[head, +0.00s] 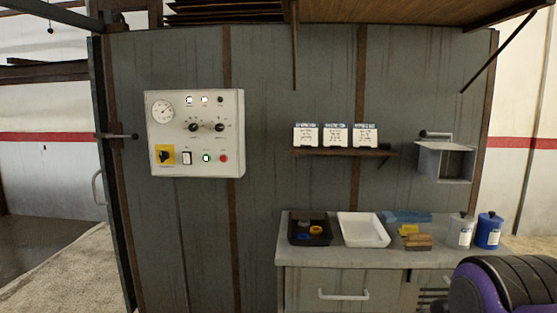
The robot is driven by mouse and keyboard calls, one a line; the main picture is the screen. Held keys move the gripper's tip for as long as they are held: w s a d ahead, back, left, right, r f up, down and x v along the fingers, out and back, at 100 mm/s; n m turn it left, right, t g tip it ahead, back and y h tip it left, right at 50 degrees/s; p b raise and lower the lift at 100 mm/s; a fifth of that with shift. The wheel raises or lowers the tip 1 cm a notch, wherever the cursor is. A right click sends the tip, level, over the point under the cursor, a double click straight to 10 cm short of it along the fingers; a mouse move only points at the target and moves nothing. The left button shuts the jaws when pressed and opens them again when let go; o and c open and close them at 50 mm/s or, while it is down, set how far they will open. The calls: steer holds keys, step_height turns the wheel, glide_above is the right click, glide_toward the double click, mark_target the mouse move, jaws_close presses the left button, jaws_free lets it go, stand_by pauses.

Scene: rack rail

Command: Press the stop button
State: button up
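A white control panel (236,110) is mounted on the grey wall at the left. A round red button (223,158), which looks like the stop button, sits at the panel's lower right. A green button (207,158) is just left of it. A white rocker switch (187,158) and a black rotary switch on a yellow plate (165,155) are further left in the same row. Two black knobs, a dial gauge and small lamps are above. A purple and black part of my arm shows at the lower right, well away from the panel. My gripper is not in view.
A grey counter (305,256) at right holds a black tray (293,238), a white tray (345,240) and bottles. Above are a shelf (345,152) with three cards and a metal box (445,160). The space before the panel looks clear.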

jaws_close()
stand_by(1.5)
